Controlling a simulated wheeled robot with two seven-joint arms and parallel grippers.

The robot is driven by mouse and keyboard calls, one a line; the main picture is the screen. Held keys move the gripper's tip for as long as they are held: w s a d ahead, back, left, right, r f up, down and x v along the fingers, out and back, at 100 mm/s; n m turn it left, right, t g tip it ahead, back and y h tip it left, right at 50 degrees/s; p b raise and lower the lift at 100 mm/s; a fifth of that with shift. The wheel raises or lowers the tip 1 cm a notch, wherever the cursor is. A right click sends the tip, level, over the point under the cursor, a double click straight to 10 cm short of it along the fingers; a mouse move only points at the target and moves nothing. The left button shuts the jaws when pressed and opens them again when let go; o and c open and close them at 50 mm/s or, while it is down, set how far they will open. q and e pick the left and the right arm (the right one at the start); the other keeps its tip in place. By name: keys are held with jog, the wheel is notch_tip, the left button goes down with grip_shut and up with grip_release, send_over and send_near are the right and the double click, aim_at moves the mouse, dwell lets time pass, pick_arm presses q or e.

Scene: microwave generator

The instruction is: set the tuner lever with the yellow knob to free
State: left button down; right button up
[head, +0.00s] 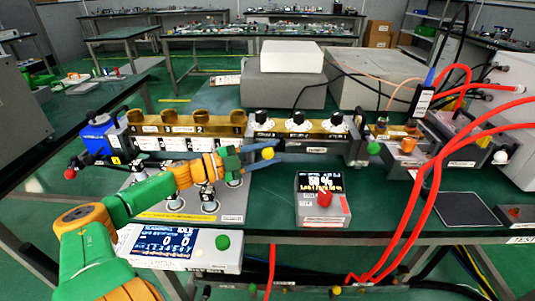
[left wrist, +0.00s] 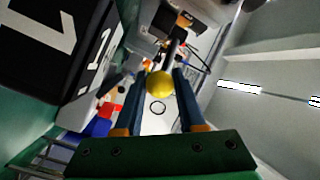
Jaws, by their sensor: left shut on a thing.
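The yellow knob (head: 268,153) of the tuner lever is at the front of the brass waveguide section (head: 185,124), near its right end. My left gripper (head: 276,151) reaches in from the left and is shut on this knob. In the left wrist view the yellow knob (left wrist: 159,84) sits between the two fingers (left wrist: 160,100), with a thin rod near it. Most of the lever is hidden by the gripper, and I cannot read a free mark beside it. My right gripper is not in view.
A control box with a red knob (head: 324,198) stands to the right of the gripper. A display unit with a green button (head: 222,242) is at the front left. Red hoses (head: 407,215) run down the right side. Several dials (head: 298,118) line the waveguide behind.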

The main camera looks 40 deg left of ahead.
pick_arm(q)
jog(key=c, duration=0.8)
grip_release()
jog(key=shift+w, duration=0.1)
notch_tip(320, 180, up, 4)
jog(key=shift+w+a+f+p, duration=0.1)
jog(key=shift+p, duration=1.15)
jog(key=s+d+r+p, duration=0.6)
jog(key=s+p, duration=0.1)
jog(key=s+d+r+p, duration=0.2)
jog(key=s+r+p, duration=0.1)
jog(key=s, duration=0.1)
jog(key=shift+s+d+r, duration=0.1)
jog(key=shift+s+d, duration=0.05)
jog(key=shift+d, duration=0.25)
